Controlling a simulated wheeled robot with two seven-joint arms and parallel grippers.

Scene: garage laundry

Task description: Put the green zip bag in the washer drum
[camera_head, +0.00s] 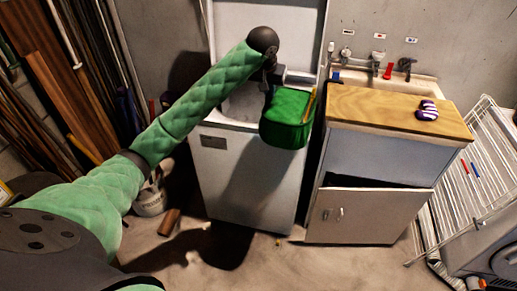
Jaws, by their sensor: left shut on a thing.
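The green zip bag (287,116) is a rounded green pouch with a yellowish edge, held up near the front right of the washer opening. My left gripper (271,88) is shut on the bag at its upper left side; its fingers are small and partly hidden. The washer (248,178) is a white top-loader with its lid (265,30) raised. Part of the drum opening (243,103) shows left of the bag; the bag and my arm hide the rest. My right gripper is not in view.
A cabinet (368,214) with a wooden top (390,111) and a sink behind it stands right of the washer. A purple-and-white striped item (427,110) lies on the top. A white drying rack (470,175) is at the far right. Planks lean at the left, near a bucket (150,202).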

